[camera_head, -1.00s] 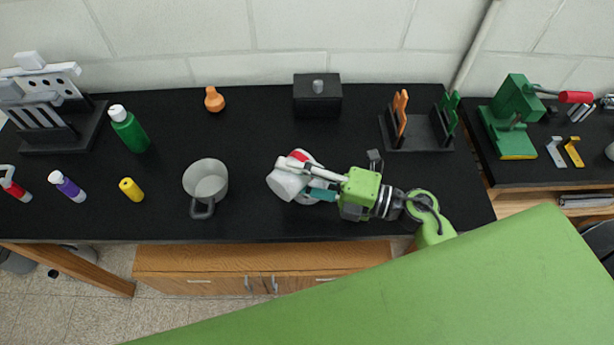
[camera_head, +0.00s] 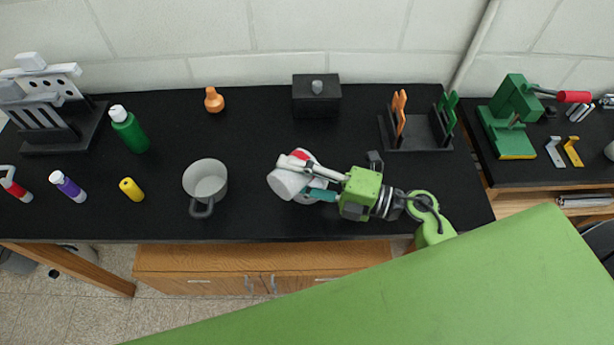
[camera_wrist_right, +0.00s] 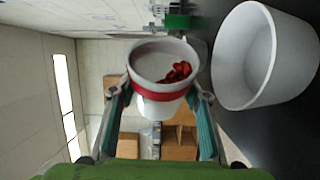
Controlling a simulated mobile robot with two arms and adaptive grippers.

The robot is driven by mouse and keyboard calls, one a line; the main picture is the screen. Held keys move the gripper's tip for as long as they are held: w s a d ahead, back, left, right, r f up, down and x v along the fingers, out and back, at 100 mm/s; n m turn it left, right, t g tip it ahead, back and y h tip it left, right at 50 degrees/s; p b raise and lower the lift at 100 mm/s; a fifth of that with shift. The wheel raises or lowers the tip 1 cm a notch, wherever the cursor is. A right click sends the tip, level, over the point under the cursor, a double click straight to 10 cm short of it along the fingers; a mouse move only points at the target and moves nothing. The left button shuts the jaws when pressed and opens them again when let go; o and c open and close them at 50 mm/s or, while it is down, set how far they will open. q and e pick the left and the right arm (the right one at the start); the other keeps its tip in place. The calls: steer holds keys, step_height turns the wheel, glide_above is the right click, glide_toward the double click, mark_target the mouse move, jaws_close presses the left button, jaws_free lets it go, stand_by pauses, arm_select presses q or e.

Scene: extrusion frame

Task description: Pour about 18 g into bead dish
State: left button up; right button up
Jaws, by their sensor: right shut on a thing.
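My right gripper (camera_head: 312,178) is shut on a white cup (camera_head: 286,184) with a red band and holds it tilted above the black bench. In the right wrist view the cup (camera_wrist_right: 160,105) sits between my two fingertips (camera_wrist_right: 160,92). Red beads (camera_wrist_right: 178,73) lie inside it, gathered to the right side. A white round dish (camera_wrist_right: 285,55) stands on the bench close to the right of the cup in that view; its visible inside shows no beads. In the head view the cup and fingers largely cover the dish. My left gripper is not in view.
A grey mug (camera_head: 206,180) stands left of the cup. A black rack (camera_head: 418,143) is at the back right.

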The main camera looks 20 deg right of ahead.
steer(key=shift+w, duration=0.15)
steer(key=shift+r, duration=0.1)
steer(key=shift+m, duration=0.3)
steer(key=shift+d+r, duration=0.1)
stand_by(0.3)
stand_by(0.5)
steer(key=shift+w+m, duration=0.1)
steer(key=shift+m, duration=0.2)
steer(key=shift+d+r, duration=0.1)
stand_by(0.5)
